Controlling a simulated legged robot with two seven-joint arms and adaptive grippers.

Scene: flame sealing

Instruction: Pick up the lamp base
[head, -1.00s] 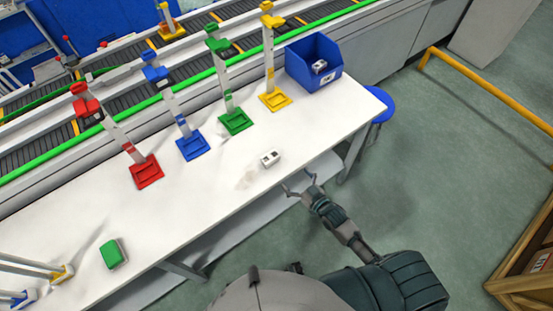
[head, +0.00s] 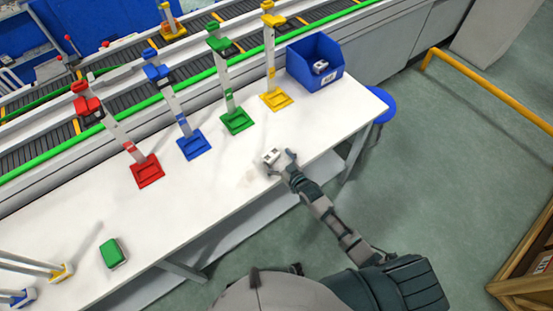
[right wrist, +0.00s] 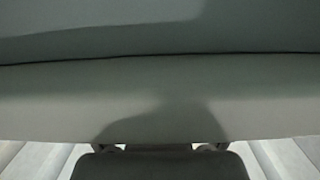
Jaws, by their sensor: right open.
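The lamp base appears to be the small white block with dark openings (head: 270,155), lying on the white table (head: 215,190) near its front edge in the head view. My right gripper (head: 279,161) is open at the block, with its fingers around or just beside it. I cannot tell whether they touch it. The right wrist view shows only grey surfaces and a dark block, with no clear sight of the white block. My left gripper is not in view.
Red (head: 147,171), blue (head: 194,146), green (head: 236,122) and yellow (head: 276,100) stands line the table's back. A blue bin (head: 301,78) holding a similar white part is at the far right end. A green block (head: 112,253) lies at left. The table's middle is clear.

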